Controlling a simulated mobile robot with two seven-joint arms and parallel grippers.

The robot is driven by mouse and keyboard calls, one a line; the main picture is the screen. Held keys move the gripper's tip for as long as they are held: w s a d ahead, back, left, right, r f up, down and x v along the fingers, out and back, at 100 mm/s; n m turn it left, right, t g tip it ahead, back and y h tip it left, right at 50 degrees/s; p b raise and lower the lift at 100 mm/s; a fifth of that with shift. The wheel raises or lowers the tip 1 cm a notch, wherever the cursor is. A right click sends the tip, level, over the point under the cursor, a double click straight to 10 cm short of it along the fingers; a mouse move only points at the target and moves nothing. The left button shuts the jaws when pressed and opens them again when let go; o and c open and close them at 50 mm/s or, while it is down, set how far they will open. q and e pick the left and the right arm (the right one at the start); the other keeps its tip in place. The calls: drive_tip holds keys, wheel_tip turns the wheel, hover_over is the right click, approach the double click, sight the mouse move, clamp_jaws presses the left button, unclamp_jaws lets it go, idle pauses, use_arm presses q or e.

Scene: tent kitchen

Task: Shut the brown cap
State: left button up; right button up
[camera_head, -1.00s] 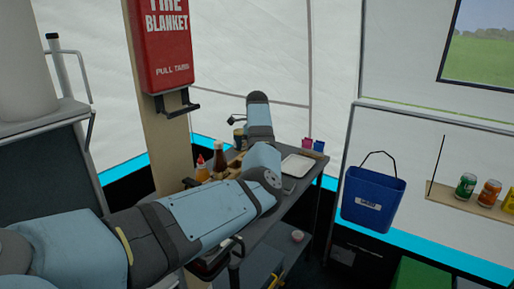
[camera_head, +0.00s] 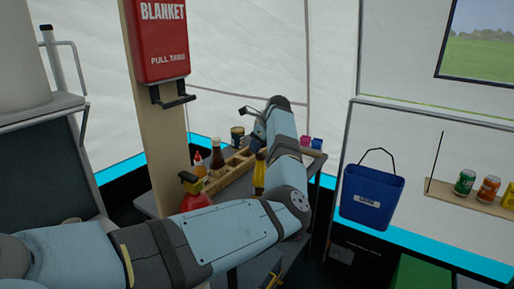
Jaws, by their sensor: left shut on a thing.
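My left arm reaches in from the left and bends up over the table. Its gripper end (camera_head: 251,112) is small and dark at the top, and its fingertips are hard to make out. Taken as shut, it holds something I cannot identify. Below it stands a small jar (camera_head: 237,136) with a dark lid. A dark brown bottle (camera_head: 217,157) with a pale top stands to the left. A yellow bottle-like thing (camera_head: 259,176) with a dark top shows beside my forearm. I cannot tell which one bears the brown cap, or whether a cap is open. My right gripper is out of view.
A wooden rack (camera_head: 235,167) lies on the table. Pink and blue items (camera_head: 311,143) are at the right. A blue bucket (camera_head: 372,196) hangs on the right; a red fire-blanket box (camera_head: 160,42) is on the post.

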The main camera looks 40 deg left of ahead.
use_arm(q)
drive_tip(key=shift+d+f+y+b, duration=0.15)
drive_tip(key=shift+y+b, duration=0.1)
drive_tip(key=shift+y, duration=0.25)
drive_tip(key=shift+d+r+y+b, duration=0.15)
drive_tip(key=shift+y+b, duration=0.1)
drive_tip(key=shift+y, duration=0.25)
drive_tip(key=shift+f, duration=0.1)
drive_tip(key=o, duration=0.9)
drive_tip(key=shift+o, duration=0.2)
drive_tip(key=v, duration=1.3)
drive_tip(key=shift+w+d+r+p, duration=0.2)
drive_tip(key=shift+r+p, duration=0.15)
drive_tip(key=shift+p, duration=0.05)
drive_tip(key=shift+a, duration=0.1)
drive_tip(key=shift+c, duration=0.2)
